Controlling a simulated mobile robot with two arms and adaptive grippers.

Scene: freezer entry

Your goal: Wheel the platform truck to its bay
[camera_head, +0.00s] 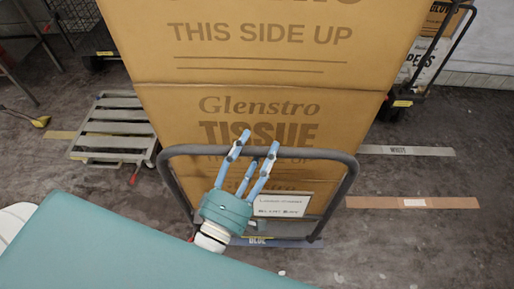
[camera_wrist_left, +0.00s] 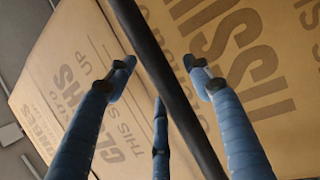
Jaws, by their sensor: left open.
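The platform truck's grey handle (camera_head: 349,178) stands upright in front of me, and the truck carries tall stacked cartons (camera_head: 270,110) reading Glenstro Tissue. A white label card (camera_head: 282,205) shows low behind the handle. My left gripper (camera_head: 258,142) is open, its blue fingers in front of and across the handle's top bar. In the left wrist view, the dark bar (camera_wrist_left: 160,65) runs diagonally between the spread fingers (camera_wrist_left: 160,75), with cartons behind; I cannot tell whether they touch it. The truck's deck and wheels are mostly hidden. My right gripper is not in view.
A blue floor strip (camera_head: 275,243) lies at the truck's near end. A white strip (camera_head: 405,151) and an orange-brown strip (camera_head: 410,202) lie right. A grey slatted platform (camera_head: 115,128) stands left. Another loaded truck (camera_head: 425,60) stands back right. The right floor is mostly clear.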

